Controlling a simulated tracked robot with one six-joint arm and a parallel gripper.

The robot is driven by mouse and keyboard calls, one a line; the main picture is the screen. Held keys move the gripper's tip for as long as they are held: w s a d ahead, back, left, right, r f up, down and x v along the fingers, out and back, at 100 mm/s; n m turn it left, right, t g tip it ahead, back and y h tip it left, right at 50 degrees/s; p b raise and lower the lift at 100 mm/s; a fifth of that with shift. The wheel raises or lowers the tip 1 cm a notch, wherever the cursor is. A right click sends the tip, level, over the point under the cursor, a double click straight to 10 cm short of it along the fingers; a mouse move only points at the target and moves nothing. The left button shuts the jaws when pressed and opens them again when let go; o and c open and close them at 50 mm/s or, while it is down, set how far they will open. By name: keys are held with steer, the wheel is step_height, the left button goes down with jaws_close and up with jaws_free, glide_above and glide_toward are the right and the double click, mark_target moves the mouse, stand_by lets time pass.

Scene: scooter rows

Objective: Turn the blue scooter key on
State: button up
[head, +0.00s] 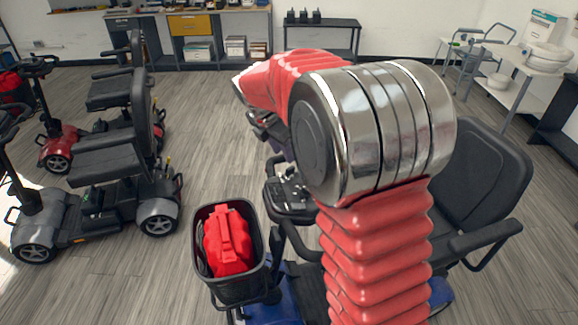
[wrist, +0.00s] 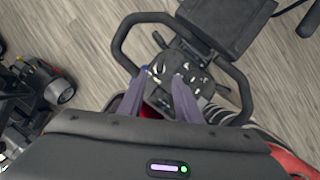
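The blue scooter (head: 438,291) stands in front of me, largely hidden behind my red-sleeved arm. Its dark control console (head: 290,196) shows left of my arm in the head view, and from above in the wrist view (wrist: 190,62), inside the looped handlebar (wrist: 118,45). My gripper (wrist: 161,76) has two purple fingers, apart, pointing at the console with nothing clearly between them. A small blue and white detail lies by the left fingertip; I cannot tell whether it is the key. In the head view the fingertips are hidden. I cannot tell whether the fingers touch the console.
A black basket (head: 200,262) with a red bag (head: 228,242) is on the scooter's front. The scooter's black seat (head: 482,185) is at the right. Other scooters (head: 105,175) stand at the left. Shelves and benches line the back wall. Grey wood floor is free between.

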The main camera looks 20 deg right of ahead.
mark_target(290, 168)
steer(key=x, duration=0.9)
steer(key=shift+r, duration=0.1)
steer(key=shift+c, duration=0.4)
jaws_close()
